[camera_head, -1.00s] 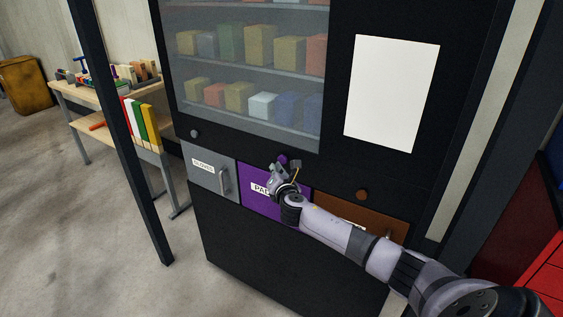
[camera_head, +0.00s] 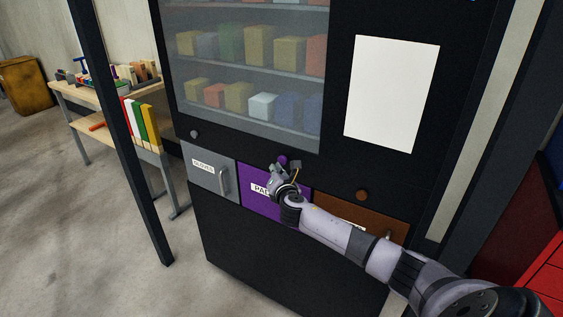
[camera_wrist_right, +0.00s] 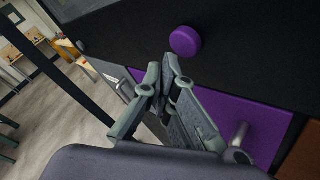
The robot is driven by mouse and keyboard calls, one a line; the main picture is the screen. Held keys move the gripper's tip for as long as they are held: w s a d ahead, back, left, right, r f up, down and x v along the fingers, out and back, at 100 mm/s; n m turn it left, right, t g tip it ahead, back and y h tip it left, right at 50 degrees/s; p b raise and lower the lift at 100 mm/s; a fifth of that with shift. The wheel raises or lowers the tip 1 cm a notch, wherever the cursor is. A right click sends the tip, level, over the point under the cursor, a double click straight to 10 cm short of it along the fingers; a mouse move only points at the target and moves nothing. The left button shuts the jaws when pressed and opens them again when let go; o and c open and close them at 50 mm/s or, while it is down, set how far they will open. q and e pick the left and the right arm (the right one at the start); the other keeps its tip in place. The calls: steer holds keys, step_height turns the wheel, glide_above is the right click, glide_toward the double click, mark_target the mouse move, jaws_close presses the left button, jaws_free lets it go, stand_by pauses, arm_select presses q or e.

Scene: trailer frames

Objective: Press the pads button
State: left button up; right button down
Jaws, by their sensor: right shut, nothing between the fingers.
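The pads button is a round purple knob (camera_wrist_right: 185,41) on the black face of the vending machine, above the purple door. It shows in the head view as a small purple spot (camera_head: 282,160) just above my right gripper. The purple pads door (camera_head: 262,203) has a white label partly hidden by my arm. My right gripper (camera_head: 279,172) is shut and empty in front of the machine. In the right wrist view its fingertips (camera_wrist_right: 170,72) are just below the button in the picture, with a visible gap. My left gripper is not in view.
A grey door with a handle (camera_head: 212,172) is to the left, with a grey button (camera_head: 194,134) above. A brown door (camera_head: 375,218) is to the right, with a brown button (camera_head: 362,195). A black post (camera_head: 124,130) and a shelf table (camera_head: 105,93) stand left.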

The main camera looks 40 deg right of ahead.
steer(key=shift+d, duration=0.15)
steer(key=shift+w+d, duration=0.15)
steer(key=shift+d, duration=0.1)
steer(key=shift+w+d, duration=0.25)
steer(key=shift+d, duration=0.3)
stand_by(1.1)
steer(key=shift+a+r, duration=0.1)
steer(key=shift+s+a+p, duration=0.35)
steer(key=shift+s+a, duration=0.1)
steer(key=shift+a, duration=0.35)
steer(key=shift+a, duration=0.1)
steer(key=a, duration=0.1)
steer(key=s+a+p, duration=0.1)
steer(key=a, duration=0.1)
steer(key=s+a, duration=0.1)
steer(key=shift+a+p, duration=0.25)
steer(key=shift+p, duration=0.15)
